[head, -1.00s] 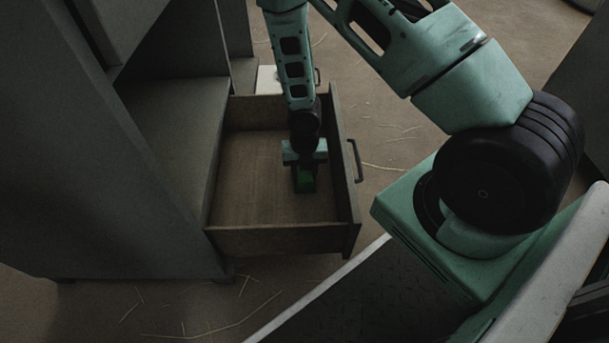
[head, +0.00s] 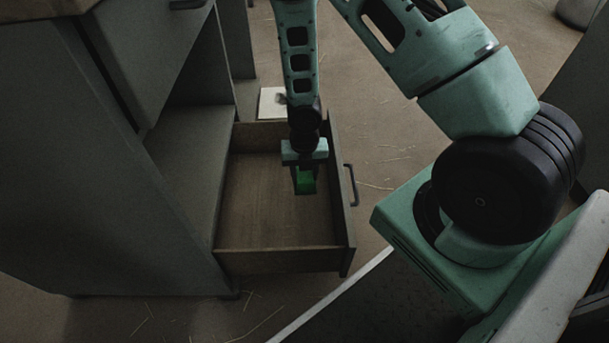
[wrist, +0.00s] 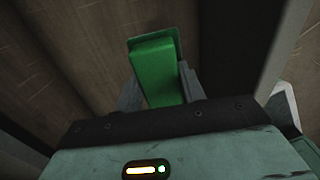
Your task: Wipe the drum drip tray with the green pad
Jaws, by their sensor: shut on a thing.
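The green pad (head: 305,182) is held between the two fingers of my gripper (head: 304,172), over the open drawer. The pad also shows in the wrist view (wrist: 157,70), a green block with a wider plate at its far end, gripped at its sides. I cannot tell whether it clears the drawer floor. A pale flat square (head: 272,103) with a dark mark lies behind the drawer, partly hidden; I cannot tell whether it is the drum drip tray. No other tray is recognisable.
The open wooden drawer (head: 262,215) surrounds my gripper with its walls; its dark handle (head: 351,185) is on the right. The grey cabinet (head: 90,170) stands to the left. Straw-littered floor (head: 390,145) is open beyond the drawer.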

